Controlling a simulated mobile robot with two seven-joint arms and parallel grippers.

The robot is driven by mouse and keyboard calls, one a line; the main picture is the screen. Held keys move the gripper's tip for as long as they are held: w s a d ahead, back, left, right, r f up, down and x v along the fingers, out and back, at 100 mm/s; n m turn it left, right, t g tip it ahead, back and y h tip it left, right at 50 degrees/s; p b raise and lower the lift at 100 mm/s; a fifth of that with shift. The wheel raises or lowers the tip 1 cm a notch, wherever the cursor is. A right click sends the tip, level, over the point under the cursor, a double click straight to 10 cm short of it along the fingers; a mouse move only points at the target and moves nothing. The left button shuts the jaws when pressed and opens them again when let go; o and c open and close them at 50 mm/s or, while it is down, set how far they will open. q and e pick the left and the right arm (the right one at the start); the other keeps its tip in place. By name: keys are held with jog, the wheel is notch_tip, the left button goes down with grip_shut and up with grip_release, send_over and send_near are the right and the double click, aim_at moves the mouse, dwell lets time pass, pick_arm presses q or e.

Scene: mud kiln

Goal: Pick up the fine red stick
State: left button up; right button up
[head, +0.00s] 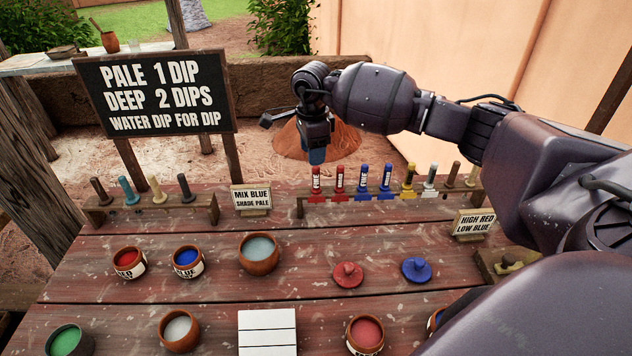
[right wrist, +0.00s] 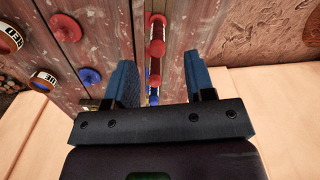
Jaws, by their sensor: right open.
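Two red sticks stand upright in the long rack (head: 400,195) at the back of the table in the head view, the left red stick (head: 316,180) and the right red stick (head: 339,180). Both carry small white labels, too small to read, so I cannot tell which is the fine one. My right gripper (head: 316,145) points down above and slightly behind the left red stick, apart from it. In the right wrist view its blue fingers (right wrist: 162,82) are spread, empty, with red sticks (right wrist: 157,48) showing between and beyond them. My left gripper is not in view.
Blue sticks (head: 362,182), a yellow stick (head: 408,180) and a white stick (head: 430,182) share the rack. A second rack (head: 150,212) is at left. Paint pots, a red lid (head: 347,274) and a blue lid (head: 417,270) lie in front. A sign (head: 251,198) stands beside the long rack.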

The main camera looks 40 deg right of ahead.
aim_at(316, 167)
jog(key=f, duration=0.5)
jog(key=shift+s+d, duration=0.25)
jog(key=shift+s, duration=0.1)
jog(key=shift+f, duration=0.6)
grip_shut()
